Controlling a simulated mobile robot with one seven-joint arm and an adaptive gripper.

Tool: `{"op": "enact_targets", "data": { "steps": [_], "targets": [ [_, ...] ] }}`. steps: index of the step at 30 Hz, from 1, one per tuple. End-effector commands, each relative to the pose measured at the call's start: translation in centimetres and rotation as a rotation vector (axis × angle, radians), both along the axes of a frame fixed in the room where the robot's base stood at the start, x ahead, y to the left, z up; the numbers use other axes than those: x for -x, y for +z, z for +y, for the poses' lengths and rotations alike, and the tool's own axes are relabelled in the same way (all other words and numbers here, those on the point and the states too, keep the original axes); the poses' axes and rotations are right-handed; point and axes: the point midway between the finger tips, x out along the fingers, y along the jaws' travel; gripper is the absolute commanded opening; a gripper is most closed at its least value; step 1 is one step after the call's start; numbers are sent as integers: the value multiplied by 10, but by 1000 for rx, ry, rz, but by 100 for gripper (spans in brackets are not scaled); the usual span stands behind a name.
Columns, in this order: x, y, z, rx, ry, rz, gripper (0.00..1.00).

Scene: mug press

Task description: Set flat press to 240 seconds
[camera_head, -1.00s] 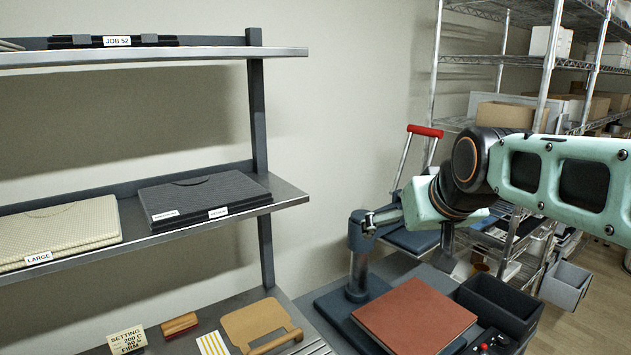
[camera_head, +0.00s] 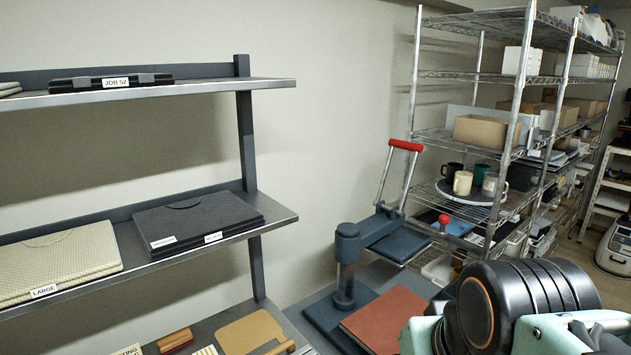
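The flat press stands right of the middle, with a blue-grey post (camera_head: 346,265), a dark upper plate (camera_head: 400,244) swung aside and a raised red handle (camera_head: 405,145). A reddish-brown pad (camera_head: 382,322) lies on its lower bed. No timer display or setting buttons of the press can be read; the area to the right of the pad is covered by my arm or below the picture. My arm's dark joint and pale green links fill the lower right corner. My gripper's fingertips are not visible.
A shelf unit at left holds a black JOB 52 item (camera_head: 110,82), a beige LARGE stack (camera_head: 58,262) and a dark stack (camera_head: 198,222). A tan board (camera_head: 248,333) lies below. A wire rack (camera_head: 480,140) with several mugs stands behind the press.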

Motion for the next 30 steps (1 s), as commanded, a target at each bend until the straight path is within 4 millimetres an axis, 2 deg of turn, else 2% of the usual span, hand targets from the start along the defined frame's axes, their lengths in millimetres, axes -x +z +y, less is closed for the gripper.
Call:
{"op": "enact_targets", "data": {
  "steps": [2,20,30],
  "targets": [
    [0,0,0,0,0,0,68],
    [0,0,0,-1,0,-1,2],
    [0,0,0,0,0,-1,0]
  ]
}}
